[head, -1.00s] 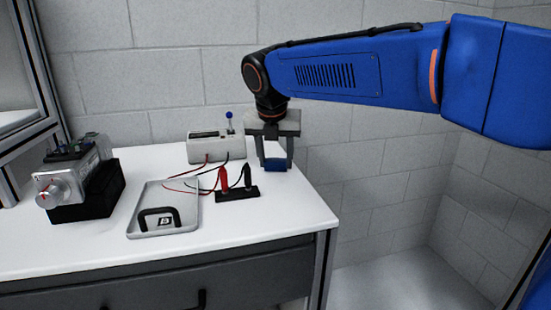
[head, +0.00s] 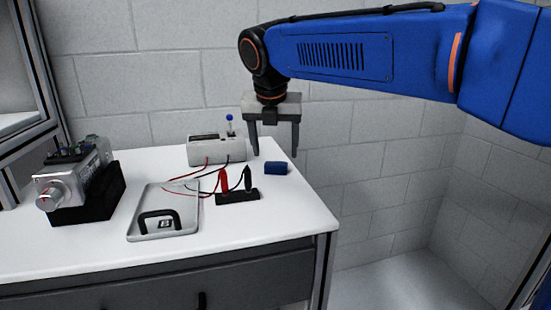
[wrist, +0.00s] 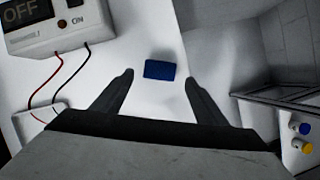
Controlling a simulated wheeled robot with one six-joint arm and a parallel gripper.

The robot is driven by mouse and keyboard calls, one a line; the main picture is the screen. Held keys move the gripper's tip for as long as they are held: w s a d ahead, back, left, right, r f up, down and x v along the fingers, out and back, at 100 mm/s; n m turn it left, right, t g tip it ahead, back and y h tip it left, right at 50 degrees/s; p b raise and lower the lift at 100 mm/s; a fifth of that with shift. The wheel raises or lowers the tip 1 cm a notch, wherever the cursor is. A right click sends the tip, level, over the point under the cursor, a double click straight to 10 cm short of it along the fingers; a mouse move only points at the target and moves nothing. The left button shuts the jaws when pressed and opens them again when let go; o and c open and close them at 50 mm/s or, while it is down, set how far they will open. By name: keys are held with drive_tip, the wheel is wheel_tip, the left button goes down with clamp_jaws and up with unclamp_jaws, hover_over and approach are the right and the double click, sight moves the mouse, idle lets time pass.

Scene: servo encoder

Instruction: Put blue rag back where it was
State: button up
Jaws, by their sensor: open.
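The blue rag (head: 276,168) is a small folded block lying on the white table near its back right edge. It also shows in the wrist view (wrist: 159,70), resting on the white surface beyond my fingertips. My gripper (head: 273,152) is open and empty, raised above the rag with its two fingers pointing down. In the wrist view the fingers (wrist: 158,76) stand apart to either side, and nothing is between them. The rag is fully in view and apart from the gripper.
A white power box (head: 215,150) with leads stands left of the rag. A black holder (head: 237,196) with red and black probes is in front. A grey tray (head: 187,210) and a motor unit (head: 75,188) are further left. The table's right edge is close.

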drive_tip(key=v, duration=0.7)
drive_tip(key=s+d+f+m, duration=0.55)
drive_tip(key=d+m, duration=0.25)
drive_tip(key=d, duration=0.2)
drive_tip(key=s+d+f+m, duration=0.4)
drive_tip(key=d+f+m, duration=0.2)
drive_tip(key=d+m, duration=0.35)
drive_tip(key=s+d+f+m, duration=0.5)
drive_tip(key=s+f+m, duration=0.2)
drive_tip(key=f+m, duration=0.1)
drive_tip(key=s+d+f+m, duration=0.6)
drive_tip(key=s+f+m, duration=0.2)
drive_tip(key=f+m, duration=0.1)
drive_tip(key=shift+f+y, duration=0.3)
drive_tip(key=shift+s+a, duration=0.1)
drive_tip(key=shift+s, duration=0.05)
